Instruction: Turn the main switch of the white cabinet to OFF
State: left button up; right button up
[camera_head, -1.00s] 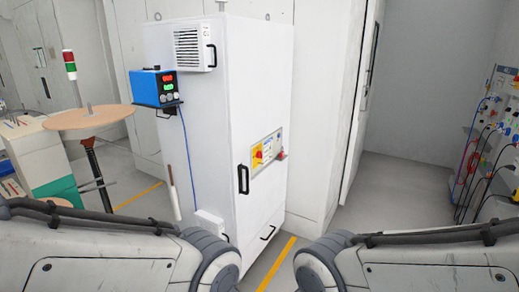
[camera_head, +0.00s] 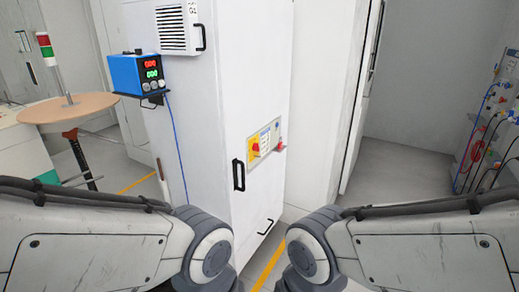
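The white cabinet (camera_head: 222,110) stands upright in the middle of the view. Its main switch (camera_head: 255,149) is a red knob on a yellow plate, at the left of a small panel (camera_head: 266,141) on the cabinet's right-hand face. The knob's exact position is too small to read. A red plug-like part (camera_head: 280,145) sticks out at the panel's right edge. My two arms come in from the lower left and lower right, below the switch. Both grippers are out of view, and nothing of mine touches the cabinet.
A blue box with lit displays (camera_head: 137,73) sits on a bracket at the cabinet's left. A round tan table (camera_head: 68,108) stands farther left. Cables hang on a rack (camera_head: 487,125) at far right. Grey floor (camera_head: 400,172) is clear right of the cabinet.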

aim_at(255, 146)
jog(key=z, duration=0.35)
jog(key=i, duration=1.65)
